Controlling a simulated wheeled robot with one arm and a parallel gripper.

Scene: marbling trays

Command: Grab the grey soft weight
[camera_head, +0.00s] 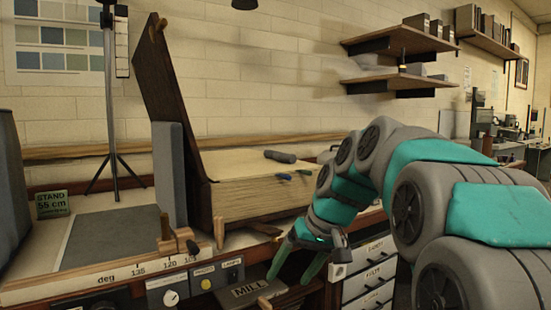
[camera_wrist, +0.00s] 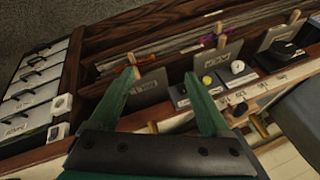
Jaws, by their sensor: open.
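A dark grey, rounded roll that looks like the grey soft weight (camera_head: 280,157) lies on top of a thick, pale block of pages (camera_head: 262,187). A dark wooden cover (camera_head: 165,95) stands raised at the block's left. My gripper (camera_head: 287,280) has green fingers, spread apart and pointing down in front of the bench, lower and nearer than the weight. They are apart from it. In the wrist view my gripper (camera_wrist: 161,75) is open with nothing between the fingers. The weight does not show clearly in that view.
Two small blue-ended pieces (camera_head: 284,176) lie near the weight. A grey upright slab (camera_head: 170,172) and a black tripod (camera_head: 112,120) stand left. Control boxes (camera_head: 167,292) line the bench front. Drawers (camera_head: 368,272) are below. In the wrist view, plates with wooden pegs (camera_wrist: 150,85) stand close beyond the fingers.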

